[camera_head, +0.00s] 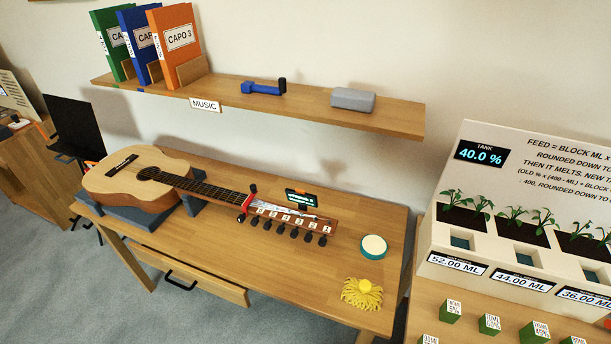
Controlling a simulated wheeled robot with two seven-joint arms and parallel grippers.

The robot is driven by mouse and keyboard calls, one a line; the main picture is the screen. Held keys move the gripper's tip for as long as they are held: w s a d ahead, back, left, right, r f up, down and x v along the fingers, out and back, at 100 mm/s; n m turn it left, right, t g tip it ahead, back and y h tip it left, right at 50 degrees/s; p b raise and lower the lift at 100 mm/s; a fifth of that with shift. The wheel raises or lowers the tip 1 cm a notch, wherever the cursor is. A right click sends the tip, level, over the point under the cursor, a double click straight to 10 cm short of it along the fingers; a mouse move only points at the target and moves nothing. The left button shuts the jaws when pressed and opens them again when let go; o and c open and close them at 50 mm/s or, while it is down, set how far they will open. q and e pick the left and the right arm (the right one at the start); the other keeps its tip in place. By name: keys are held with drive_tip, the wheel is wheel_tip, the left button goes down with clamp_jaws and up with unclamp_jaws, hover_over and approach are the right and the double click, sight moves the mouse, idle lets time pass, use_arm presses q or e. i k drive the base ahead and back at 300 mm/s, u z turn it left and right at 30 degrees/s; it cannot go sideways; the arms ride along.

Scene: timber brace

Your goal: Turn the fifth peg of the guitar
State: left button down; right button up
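An acoustic guitar (135,180) lies on the wooden table, its body in a dark blue-grey cradle and its neck pointing right. The headstock (290,215) has a row of several black pegs along its near side, each beside a small white label. The label figures are too small to read surely. Counting from the neck end, the fifth peg (308,237) is second from the right end. A red clamp-like piece (246,201) sits where neck meets headstock. A small tuner-like screen (301,197) stands behind the headstock. Neither of my grippers is in view.
A teal-rimmed round tin (373,246) and a yellow tasselled thing (361,293) lie right of the headstock. A shelf (300,108) with binders overhangs behind. A planter stand (500,230) is at the right. The table front before the pegs is clear.

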sight(267, 224)
drive_tip(key=z, duration=0.05)
drive_tip(key=k, duration=0.65)
drive_tip(key=u, duration=0.5)
drive_tip(key=i, duration=1.05)
drive_tip(key=z, duration=0.5)
